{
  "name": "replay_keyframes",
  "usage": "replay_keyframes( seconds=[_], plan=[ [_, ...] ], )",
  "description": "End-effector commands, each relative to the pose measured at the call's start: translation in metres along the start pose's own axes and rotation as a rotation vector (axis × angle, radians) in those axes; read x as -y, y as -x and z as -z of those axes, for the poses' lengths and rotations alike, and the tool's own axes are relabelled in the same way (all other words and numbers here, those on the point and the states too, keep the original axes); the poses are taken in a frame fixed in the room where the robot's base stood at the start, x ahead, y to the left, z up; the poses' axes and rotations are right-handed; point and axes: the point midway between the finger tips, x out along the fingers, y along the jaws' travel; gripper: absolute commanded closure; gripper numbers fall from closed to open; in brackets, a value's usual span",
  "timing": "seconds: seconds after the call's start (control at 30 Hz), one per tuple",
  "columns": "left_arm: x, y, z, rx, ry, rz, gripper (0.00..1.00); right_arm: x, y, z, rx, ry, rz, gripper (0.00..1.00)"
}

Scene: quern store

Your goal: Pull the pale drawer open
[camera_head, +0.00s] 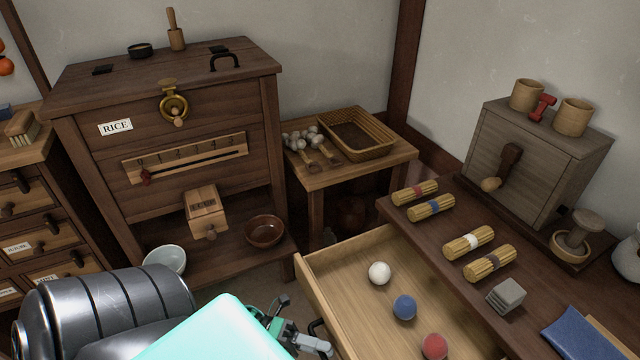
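The pale drawer (345,245) is pulled well out of the dark counter (450,225) at the right. My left gripper (316,342) is at the bottom edge, just outside the drawer's front. A dark curved piece, likely the drawer's handle (314,325), shows beside its grey fingertip. Whether the fingers are closed around it I cannot tell. My teal and metal arm hides the floor and part of the drawer front. My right gripper is out of view.
A rice chest (180,150) and a low table (365,170) with a basket stand behind. A pale bowl (165,260) sits near my arm.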

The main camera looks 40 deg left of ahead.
Motion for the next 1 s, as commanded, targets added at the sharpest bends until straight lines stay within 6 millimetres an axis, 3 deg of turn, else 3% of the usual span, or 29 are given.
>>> replay_keyframes(
  seconds=[0.33, 0.47, 1.0],
  plan=[
    [0.000, 0.001, 0.001, -0.002, 0.001, 0.001, 0.66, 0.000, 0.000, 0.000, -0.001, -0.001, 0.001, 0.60],
    [-0.001, 0.012, 0.001, -0.003, 0.002, -0.001, 0.66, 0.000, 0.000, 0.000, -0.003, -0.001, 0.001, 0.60],
    [-0.001, 0.121, 0.001, -0.001, 0.002, -0.001, 0.66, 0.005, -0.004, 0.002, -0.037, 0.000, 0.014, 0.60]
  ],
)
